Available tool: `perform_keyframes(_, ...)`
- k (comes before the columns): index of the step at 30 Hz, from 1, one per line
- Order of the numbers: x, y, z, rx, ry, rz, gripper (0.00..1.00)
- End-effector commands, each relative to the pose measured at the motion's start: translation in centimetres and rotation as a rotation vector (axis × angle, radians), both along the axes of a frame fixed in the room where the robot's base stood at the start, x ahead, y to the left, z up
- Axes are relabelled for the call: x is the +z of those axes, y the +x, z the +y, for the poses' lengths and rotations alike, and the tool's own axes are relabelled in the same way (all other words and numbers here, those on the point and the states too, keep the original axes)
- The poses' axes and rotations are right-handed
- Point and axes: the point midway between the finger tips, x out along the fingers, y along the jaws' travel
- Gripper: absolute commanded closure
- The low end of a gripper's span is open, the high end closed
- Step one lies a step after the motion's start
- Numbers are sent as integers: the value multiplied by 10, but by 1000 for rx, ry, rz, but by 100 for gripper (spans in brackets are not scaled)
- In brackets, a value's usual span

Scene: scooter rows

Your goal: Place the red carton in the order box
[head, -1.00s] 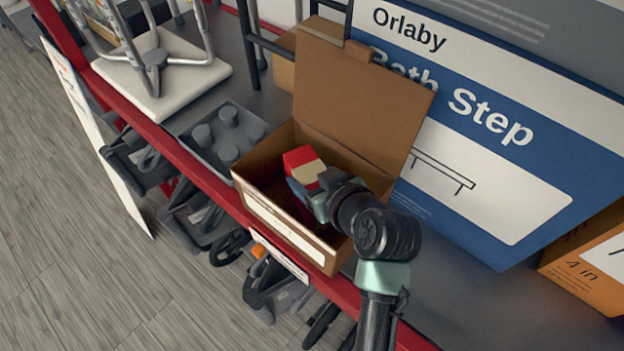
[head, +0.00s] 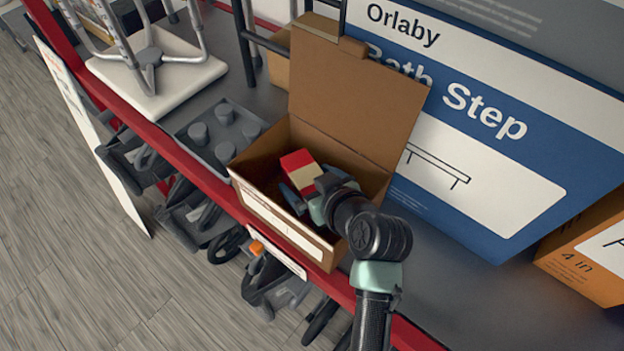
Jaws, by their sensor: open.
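The order box (head: 281,222) is an open brown cardboard box with a white label on its front and its lid standing up at the back. It sits on the grey shelf behind the red front edge. The red carton (head: 297,158), red with a cream band, is inside the box and looks tilted. My gripper (head: 296,196) reaches into the box from the right, with its fingers open beside the carton. Part of the carton's lower side is hidden by the gripper, and I cannot tell whether they touch.
A grey tray with round knobs (head: 222,135) stands left of the box. A white stool seat (head: 160,85) is farther left. A large blue and white Bath Step box (head: 480,170) stands behind right, with an orange box (head: 585,262) beyond. Folded scooters (head: 200,215) are below the shelf.

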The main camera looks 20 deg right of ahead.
Motion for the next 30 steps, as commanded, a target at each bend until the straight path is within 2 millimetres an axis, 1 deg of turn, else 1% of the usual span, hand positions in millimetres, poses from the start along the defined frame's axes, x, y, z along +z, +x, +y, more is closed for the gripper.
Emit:
perform_keyframes(2, 5, 0, 0, -1, -1, 0, 2)
perform_keyframes(5, 7, -8, -2, -1, 1, -2, 2)
perform_keyframes(8, 15, -20, -5, -3, 0, -2, 2)
perform_keyframes(18, 52, -74, -14, -2, -1, -2, 2)
perform_keyframes(21, 61, -85, -17, -2, -1, -3, 2)
perform_keyframes(25, 68, -94, -19, -1, -1, 0, 2)
perform_keyframes(30, 71, -98, -19, 0, 0, -1, 2)
